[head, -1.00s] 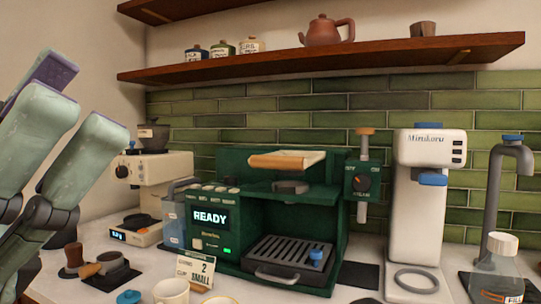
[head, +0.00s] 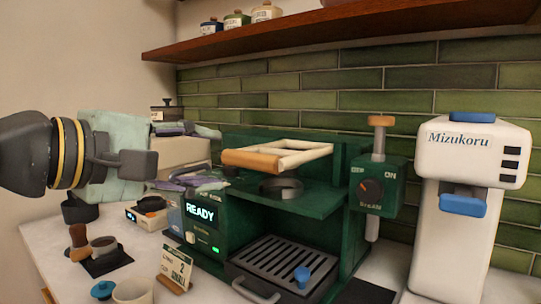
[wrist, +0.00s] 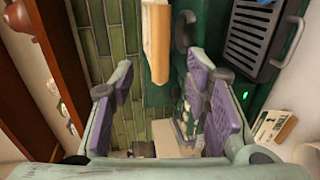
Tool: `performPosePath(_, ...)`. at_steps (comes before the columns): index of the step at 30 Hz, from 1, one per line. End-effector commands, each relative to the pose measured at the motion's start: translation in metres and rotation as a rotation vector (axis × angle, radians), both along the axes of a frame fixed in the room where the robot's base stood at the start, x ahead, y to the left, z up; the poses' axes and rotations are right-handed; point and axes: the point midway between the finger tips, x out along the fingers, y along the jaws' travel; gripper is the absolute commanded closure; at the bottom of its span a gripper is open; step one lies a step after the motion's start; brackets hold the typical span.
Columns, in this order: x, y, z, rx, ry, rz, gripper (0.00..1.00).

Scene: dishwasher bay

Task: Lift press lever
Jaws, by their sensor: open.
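The press lever (head: 304,153) is a cream frame with a wooden grip bar (head: 250,161) across its front, on top of the green espresso machine (head: 330,193). It lies about level. My gripper (head: 215,156) comes in from the left, with its fingers pointing right towards the near end of the bar. The jaws are open and empty, with purple pads. In the wrist view, the wooden bar (wrist: 156,42) shows ahead, in line with the gap between the fingertips (wrist: 160,76). I see no contact with it.
A steam knob panel (head: 375,187) stands right of the lever, and a white Mizukoru dispenser (head: 450,230) farther right. Below are a drip tray (head: 280,262), a small sign (head: 176,268) and a cup (head: 134,291). A wooden shelf (head: 350,35) runs above.

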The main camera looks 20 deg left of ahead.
Motion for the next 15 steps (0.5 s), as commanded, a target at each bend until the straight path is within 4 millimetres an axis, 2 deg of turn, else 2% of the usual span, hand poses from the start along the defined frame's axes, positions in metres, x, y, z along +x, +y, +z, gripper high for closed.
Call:
performPosePath(5, 0.017, -0.006, -0.003, 0.006, 0.005, 0.0, 0.57)
performPosePath(15, 0.075, -0.028, -0.014, 0.003, 0.003, -0.001, 0.57)
